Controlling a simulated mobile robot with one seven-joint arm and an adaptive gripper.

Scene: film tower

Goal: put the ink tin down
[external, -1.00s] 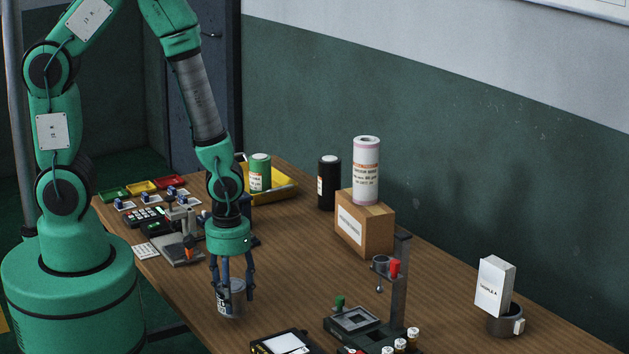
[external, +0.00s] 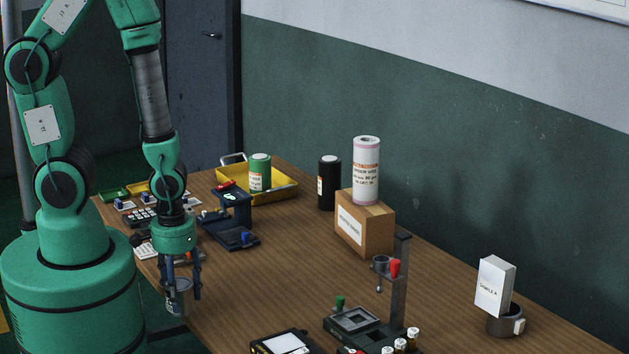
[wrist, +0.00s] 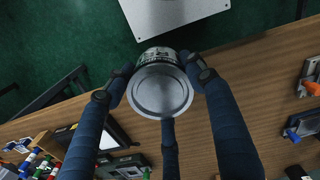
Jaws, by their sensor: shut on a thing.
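The ink tin (external: 180,298) is a grey metal can with a dark printed label. My gripper (external: 181,290) is shut on it, near the table's left edge in the external view. In the wrist view, the tin's round lid (wrist: 160,91) faces the camera, and the fingers of my gripper (wrist: 162,88) close around its sides. The tin appears upright. Whether its base touches the table (external: 290,255) or hangs above or past the edge cannot be told.
A dark blue press-like device (external: 236,215) stands behind my gripper. A cardboard box (external: 364,225) bears a pale roll (external: 366,170). A yellow tray (external: 284,191) holds a green can (external: 260,172). A dark stand (external: 399,285) is at the front. The table's middle is clear.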

